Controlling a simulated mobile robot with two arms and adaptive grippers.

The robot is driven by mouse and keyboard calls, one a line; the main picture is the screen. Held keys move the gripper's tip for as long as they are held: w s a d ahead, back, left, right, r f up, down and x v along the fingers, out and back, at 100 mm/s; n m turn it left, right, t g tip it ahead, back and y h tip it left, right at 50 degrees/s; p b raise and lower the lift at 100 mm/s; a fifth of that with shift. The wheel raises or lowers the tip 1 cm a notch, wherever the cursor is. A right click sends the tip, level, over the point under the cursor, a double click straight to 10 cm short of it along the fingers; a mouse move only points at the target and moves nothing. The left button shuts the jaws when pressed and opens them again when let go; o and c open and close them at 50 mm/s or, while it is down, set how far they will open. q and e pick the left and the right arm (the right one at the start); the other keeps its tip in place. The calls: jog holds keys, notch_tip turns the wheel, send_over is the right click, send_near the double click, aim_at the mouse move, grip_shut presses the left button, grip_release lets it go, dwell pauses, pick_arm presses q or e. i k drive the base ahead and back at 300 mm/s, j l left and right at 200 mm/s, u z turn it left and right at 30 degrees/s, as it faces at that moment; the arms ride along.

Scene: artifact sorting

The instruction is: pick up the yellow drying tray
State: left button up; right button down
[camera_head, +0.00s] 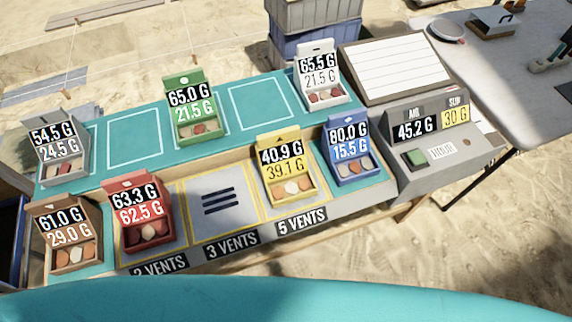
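The yellow drying tray (276,135) stands upright on the table in the middle of the head view. Its raised back carries the labels 40.9 G and 39.1 G. Several light and brown pieces lie in its shallow front part. It sits on a grey panel with a yellow outline, behind the "5 VENTS" label. Neither of my grippers is in view, and nothing touches the tray from above.
The blue tray (345,123) stands close on its right. To its left is an empty vent panel (218,203), then the red tray (135,182). The green tray (186,83) and white tray (318,53) stand behind. A grey scale (470,148) is at right.

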aim_at(282, 163)
jog(key=l+u, duration=0.25)
jog(key=l, duration=0.3)
jog(key=l+u, duration=0.3)
jog(key=l, duration=0.25)
jog(key=k+l+u, duration=0.25)
jog(key=l, duration=0.25)
jog(key=i, duration=0.1)
